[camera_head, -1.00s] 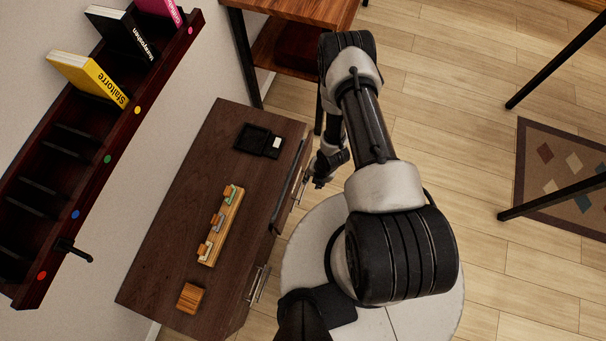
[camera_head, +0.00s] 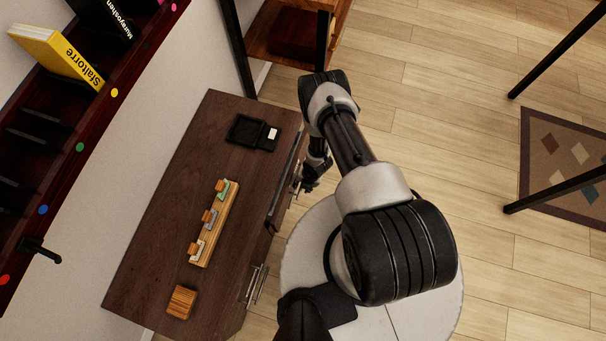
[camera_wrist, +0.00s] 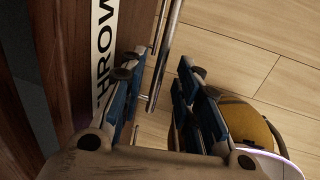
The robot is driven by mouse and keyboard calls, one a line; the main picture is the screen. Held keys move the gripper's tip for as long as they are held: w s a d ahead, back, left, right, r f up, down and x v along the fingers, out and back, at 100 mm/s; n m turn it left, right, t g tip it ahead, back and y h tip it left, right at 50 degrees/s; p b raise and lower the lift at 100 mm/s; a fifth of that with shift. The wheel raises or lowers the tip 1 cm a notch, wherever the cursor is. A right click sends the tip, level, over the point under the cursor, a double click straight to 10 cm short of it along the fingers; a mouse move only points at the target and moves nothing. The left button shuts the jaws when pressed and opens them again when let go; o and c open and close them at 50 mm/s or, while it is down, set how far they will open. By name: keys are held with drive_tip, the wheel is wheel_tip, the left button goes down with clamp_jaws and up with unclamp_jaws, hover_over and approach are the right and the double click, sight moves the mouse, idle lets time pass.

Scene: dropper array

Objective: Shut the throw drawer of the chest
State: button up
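The chest (camera_head: 160,220) is dark brown wood, seen from above in the head view. Its throw drawer (camera_head: 283,190) is on the front side and seems to stand out a little past the top; how far is hard to tell. In the wrist view the drawer front (camera_wrist: 75,25) bears a white label (camera_wrist: 104,45) reading "THROW". A metal bar handle (camera_wrist: 166,50) runs along it. My gripper (camera_wrist: 160,82) is open, its fingers on either side of the handle in the picture; contact cannot be told. In the head view my gripper (camera_head: 308,182) is close beside the drawer front.
A black tray (camera_head: 253,133), a wooden rack (camera_head: 217,225) with small pieces and a wooden block (camera_head: 181,302) rest on the chest. Another handle (camera_head: 257,285) is nearer. A wall shelf (camera_head: 90,130) is left, a wooden stand (camera_head: 270,45) behind. Floor (camera_head: 450,110) is open right.

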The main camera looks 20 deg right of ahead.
clamp_jaws()
idle(0.4)
idle(0.4)
